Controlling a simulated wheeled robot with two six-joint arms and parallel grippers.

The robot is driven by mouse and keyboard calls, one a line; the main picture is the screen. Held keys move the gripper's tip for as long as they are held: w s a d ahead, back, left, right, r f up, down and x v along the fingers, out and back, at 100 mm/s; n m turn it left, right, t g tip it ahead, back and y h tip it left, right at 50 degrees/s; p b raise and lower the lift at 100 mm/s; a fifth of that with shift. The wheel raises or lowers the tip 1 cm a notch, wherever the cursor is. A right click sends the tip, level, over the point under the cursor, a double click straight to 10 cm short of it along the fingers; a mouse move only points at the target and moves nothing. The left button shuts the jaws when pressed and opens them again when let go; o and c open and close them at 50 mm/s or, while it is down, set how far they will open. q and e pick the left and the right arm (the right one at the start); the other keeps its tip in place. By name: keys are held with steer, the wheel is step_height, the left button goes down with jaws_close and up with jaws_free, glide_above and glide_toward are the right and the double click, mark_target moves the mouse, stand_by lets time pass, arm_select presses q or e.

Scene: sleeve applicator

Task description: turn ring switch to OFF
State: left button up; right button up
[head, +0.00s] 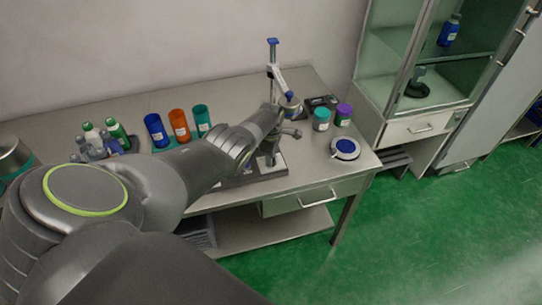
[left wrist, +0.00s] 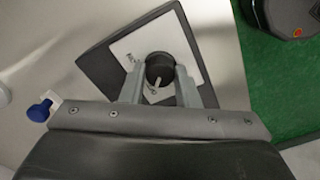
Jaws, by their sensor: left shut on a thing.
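The sleeve applicator stands on the bench in the head view, with a thin upright column (head: 272,70) capped in blue and a dark base with a pale plate (left wrist: 192,40). In the left wrist view a dark round part (left wrist: 160,68), apparently the ring switch, sits over the pale plate. My left gripper (left wrist: 158,90) has one finger on each side of it and is shut on it. A small pale lever shows between the fingers. No OFF marking is readable. My right gripper is not in view.
Blue, orange and teal cups (head: 180,125) stand behind my arm, with several bottles (head: 117,132) to their left. A teal jar (head: 321,119), a purple-lidded jar (head: 343,115) and a blue-topped round dish (head: 345,148) are right of the applicator. A cabinet (head: 415,130) stands at right.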

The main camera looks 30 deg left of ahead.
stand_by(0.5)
arm_select(q)
steer(key=o, duration=1)
steer(key=shift+c, duration=0.2)
step_height(320, 180, up, 7)
steer(key=p, duration=0.4)
steer(key=shift+f, duration=0.2)
step_height(320, 180, up, 11)
steer(key=shift+f, duration=0.15)
